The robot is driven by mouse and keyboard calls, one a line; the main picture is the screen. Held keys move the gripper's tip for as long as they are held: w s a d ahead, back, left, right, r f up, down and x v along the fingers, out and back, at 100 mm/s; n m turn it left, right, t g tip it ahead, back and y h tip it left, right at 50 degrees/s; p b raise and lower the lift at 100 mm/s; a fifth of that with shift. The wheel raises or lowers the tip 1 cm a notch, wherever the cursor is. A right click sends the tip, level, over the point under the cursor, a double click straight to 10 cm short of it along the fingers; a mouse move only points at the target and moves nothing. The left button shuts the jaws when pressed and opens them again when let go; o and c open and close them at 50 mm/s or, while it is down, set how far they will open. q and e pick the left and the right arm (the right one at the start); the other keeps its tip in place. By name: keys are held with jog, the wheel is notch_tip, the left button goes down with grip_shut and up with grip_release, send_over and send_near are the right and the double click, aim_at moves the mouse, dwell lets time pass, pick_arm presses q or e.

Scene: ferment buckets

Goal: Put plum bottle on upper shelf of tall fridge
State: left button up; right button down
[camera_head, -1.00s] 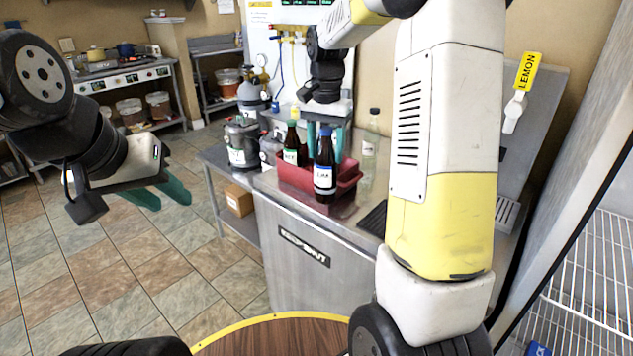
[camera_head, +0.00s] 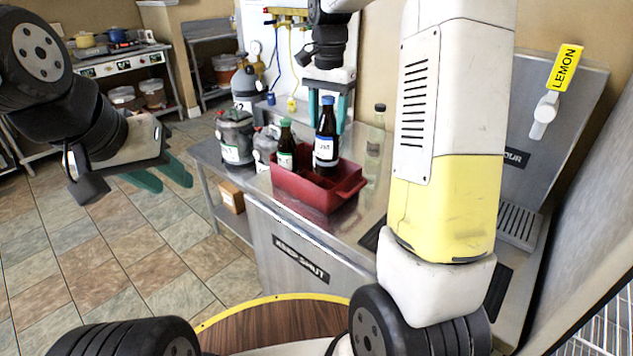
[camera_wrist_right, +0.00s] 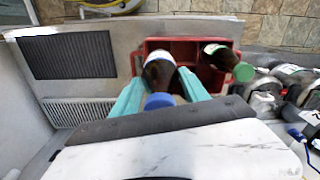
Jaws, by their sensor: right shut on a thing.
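The plum bottle (camera_head: 325,150) is dark with a blue cap and a white label. It is upright at the red crate (camera_head: 350,190), its base at or above the crate floor; I cannot tell which. My right gripper (camera_head: 327,112) is shut on its upper part from above. In the right wrist view the bottle (camera_wrist_right: 158,72) sits between the teal fingers. My left gripper (camera_head: 168,182) is open and empty over the floor at the left. Wire racks (camera_head: 610,325), probably of the tall fridge, show at the lower right edge; its upper shelf is out of view.
A green-capped bottle (camera_head: 286,147) stands in the crate beside the plum bottle. A clear bottle (camera_head: 375,150) stands behind the crate on the steel counter (camera_head: 300,222). A lemon tap (camera_head: 545,112) is at the right. Metal kegs (camera_head: 235,138) stand at the left.

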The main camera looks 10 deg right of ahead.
aim_at(327, 156)
notch_tip(327, 156, down, 10)
jog(key=shift+r, duration=0.25)
dwell(0.5)
jog(key=shift+f, duration=0.15)
jog(key=c, duration=0.6)
grip_release()
jog(key=shift+s, duration=0.1)
jog(key=shift+o, duration=0.2)
jog(key=shift+f, duration=0.1)
